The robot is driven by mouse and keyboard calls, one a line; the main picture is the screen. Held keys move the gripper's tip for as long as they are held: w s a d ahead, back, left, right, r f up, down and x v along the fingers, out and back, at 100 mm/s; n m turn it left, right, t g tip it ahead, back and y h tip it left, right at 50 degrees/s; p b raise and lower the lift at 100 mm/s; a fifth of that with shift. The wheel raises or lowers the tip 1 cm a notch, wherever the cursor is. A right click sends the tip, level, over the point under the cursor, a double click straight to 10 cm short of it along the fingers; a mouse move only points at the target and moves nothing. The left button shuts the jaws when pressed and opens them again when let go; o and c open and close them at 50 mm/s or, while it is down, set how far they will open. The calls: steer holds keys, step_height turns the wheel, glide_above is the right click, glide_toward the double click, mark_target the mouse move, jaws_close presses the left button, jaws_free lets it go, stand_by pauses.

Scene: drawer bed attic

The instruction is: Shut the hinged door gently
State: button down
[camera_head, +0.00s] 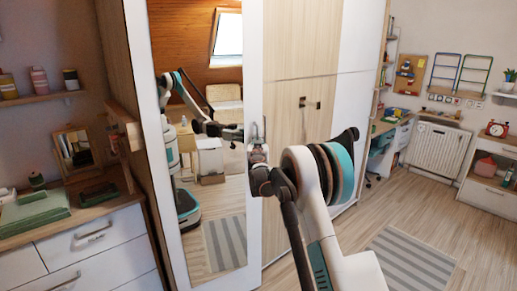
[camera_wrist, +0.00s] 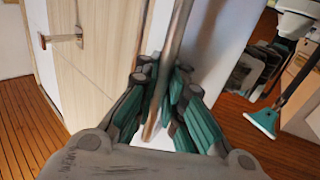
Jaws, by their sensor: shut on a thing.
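The hinged door (camera_head: 216,130) is a tall mirrored panel with a white frame on a wardrobe, left of centre in the head view. Its mirror reflects my arm and the room. Its angle to the wardrobe front is hard to judge. My gripper (camera_head: 258,165) is at the door's right edge, at mid-height. In the wrist view my gripper (camera_wrist: 163,100) is shut around a slim metal bar handle (camera_wrist: 178,32), with green finger pads on both sides of it.
Light wood wardrobe panels (camera_head: 298,60) with small handles stand right of the door. A white drawer unit (camera_head: 92,248) and wall shelves are at the left. A striped rug (camera_head: 412,262) lies on open floor at the right, before a radiator (camera_head: 440,146) and desk.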

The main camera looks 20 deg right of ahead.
steer(key=shift+n+y, duration=0.6)
steer(key=shift+y, duration=0.3)
steer(key=w, duration=0.3)
steer(key=w+a, duration=0.1)
steer(key=w, duration=0.3)
steer(key=shift+a+p, duration=0.2)
steer(key=shift+p, duration=0.2)
steer(key=shift+w+a+t+y, duration=0.3)
steer(key=shift+w+a, duration=0.05)
steer(key=shift+w, duration=0.45)
steer(key=c, duration=2)
jaws_free()
steer(key=shift+a, duration=0.2)
steer(key=shift+o, duration=0.2)
steer(key=shift+d, duration=0.1)
